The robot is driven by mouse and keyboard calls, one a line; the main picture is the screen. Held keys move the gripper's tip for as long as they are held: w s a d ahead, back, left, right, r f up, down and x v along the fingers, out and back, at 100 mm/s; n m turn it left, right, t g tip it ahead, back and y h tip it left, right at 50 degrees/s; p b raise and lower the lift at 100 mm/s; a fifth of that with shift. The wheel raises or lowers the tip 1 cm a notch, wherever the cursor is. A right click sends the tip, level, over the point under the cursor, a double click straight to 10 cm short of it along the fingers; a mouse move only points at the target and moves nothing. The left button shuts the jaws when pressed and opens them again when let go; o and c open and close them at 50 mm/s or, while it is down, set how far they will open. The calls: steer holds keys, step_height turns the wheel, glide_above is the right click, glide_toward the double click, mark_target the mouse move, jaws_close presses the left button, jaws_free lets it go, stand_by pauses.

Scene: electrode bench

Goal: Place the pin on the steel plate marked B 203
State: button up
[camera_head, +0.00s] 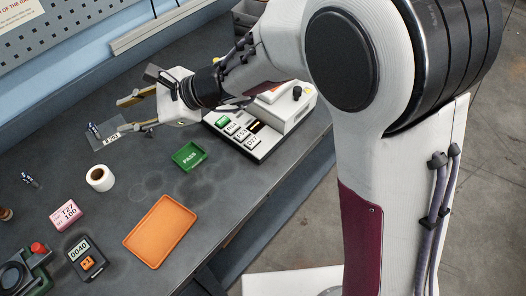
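A small grey plate (101,131) with a white label reading roughly "B 203" lies on the dark bench at the upper left. My gripper (121,118) is just right of this plate, with its two fingers spread apart. I see nothing between the fingers at this size. The lower finger overlaps the plate's right side in the picture; I cannot tell whether it touches. A small dark and pale object (30,180) lies at the far left; it may be the pin, but it is too small to be sure.
A white roll (100,178), a green PASS tray (188,157) and an orange tray (160,231) lie nearer. A pink T27 box (66,214) and a dark 0040 device (86,257) are lower left. A labelled white instrument (262,125) stands right.

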steer(key=s+d+r+n+t+h, duration=0.1)
steer(key=s+d+n+h, duration=0.3)
steer(key=d, duration=0.9)
steer(key=s+d+r+n+t+h, duration=0.1)
steer(key=s+d+n+h, duration=0.3)
steer(key=s+d, duration=0.5)
steer(key=s+d+r+n+t+h, duration=0.1)
steer(key=s+d+n+h, duration=0.3)
steer(key=d, duration=1.5)
steer(key=s+n, duration=0.2)
steer(key=shift+s+d+r+h, duration=0.2)
steer(key=shift+s+r+h, duration=0.05)
steer(key=shift+s+h, duration=0.1)
